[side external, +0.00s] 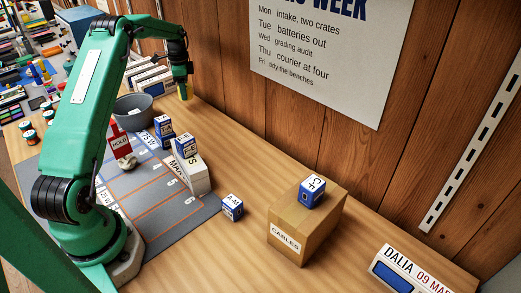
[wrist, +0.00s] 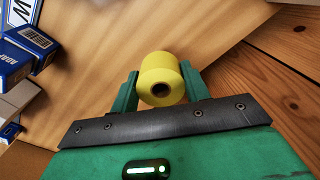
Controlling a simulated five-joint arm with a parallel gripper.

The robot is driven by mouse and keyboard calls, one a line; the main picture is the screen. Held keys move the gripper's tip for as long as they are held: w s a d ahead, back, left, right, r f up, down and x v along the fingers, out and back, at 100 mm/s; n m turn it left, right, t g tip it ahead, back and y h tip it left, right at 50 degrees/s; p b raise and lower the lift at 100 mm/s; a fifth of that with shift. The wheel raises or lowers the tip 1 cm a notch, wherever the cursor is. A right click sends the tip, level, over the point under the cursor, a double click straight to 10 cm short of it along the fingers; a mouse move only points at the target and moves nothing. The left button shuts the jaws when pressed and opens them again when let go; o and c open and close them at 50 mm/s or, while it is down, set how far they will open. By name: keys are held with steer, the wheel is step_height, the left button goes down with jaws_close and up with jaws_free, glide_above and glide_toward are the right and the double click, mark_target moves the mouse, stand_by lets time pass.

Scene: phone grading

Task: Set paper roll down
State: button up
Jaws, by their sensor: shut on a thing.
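The paper roll (wrist: 158,66) is yellow with a dark hole in its core. In the wrist view it sits between the two green fingers of my gripper (wrist: 160,76), which is shut on it. In the side external view my gripper (side external: 182,84) points down near the plank wall at the back of the bench, and a small yellow part of the roll (side external: 183,94) shows below the fingers. The rest of the roll is hidden there. I cannot tell whether its underside touches the bench.
A grey bowl (side external: 132,112) stands left of my gripper. Blue-and-white boxes (side external: 164,126) stand on and around the grey marked mat (side external: 165,225). A cardboard box labelled CABLES (side external: 327,225) carries another blue box. Bare wood (side external: 235,150) lies between the boxes and the wall.

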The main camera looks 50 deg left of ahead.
mark_target(184, 108)
steer(key=shift+s+a+f, duration=0.1)
steer(key=shift+a+f, duration=0.4)
steer(key=shift+a, duration=0.4)
steer(key=shift+f, duration=2.05)
steer(key=o, duration=1)
steer(key=shift+f, duration=0.15)
step_height(184, 108, up, 12)
steer(key=shift+r, duration=0.2)
